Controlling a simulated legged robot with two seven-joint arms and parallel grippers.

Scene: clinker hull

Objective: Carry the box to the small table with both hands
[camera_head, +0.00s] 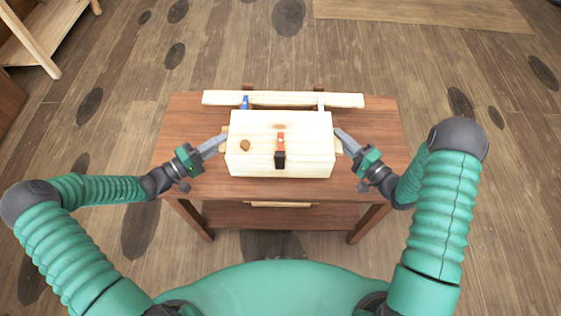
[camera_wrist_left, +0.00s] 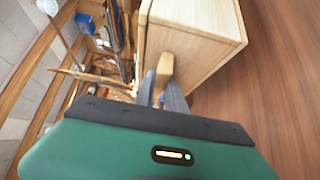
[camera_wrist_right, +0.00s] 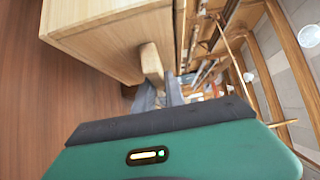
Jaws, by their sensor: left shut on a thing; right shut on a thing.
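The box (camera_head: 305,150) is pale wood, with a handle on each side. In the head view it shows over the small brown table (camera_head: 185,125); I cannot tell whether it rests on the top or is just above it. My left gripper (camera_head: 222,142) is shut on the box's left handle; the handle also shows between the fingers in the left wrist view (camera_wrist_left: 165,70). My right gripper (camera_head: 341,136) is shut on the right handle, which shows in the right wrist view (camera_wrist_right: 152,65). The fingertips are partly hidden by the handles.
A long pale wooden bar (camera_head: 285,99) lies along the table's far edge, with a blue item (camera_head: 245,102) by it. A black and red item (camera_head: 280,150) is on the box. A wooden frame (camera_head: 40,40) stands at the upper left. The table top is bare on both sides.

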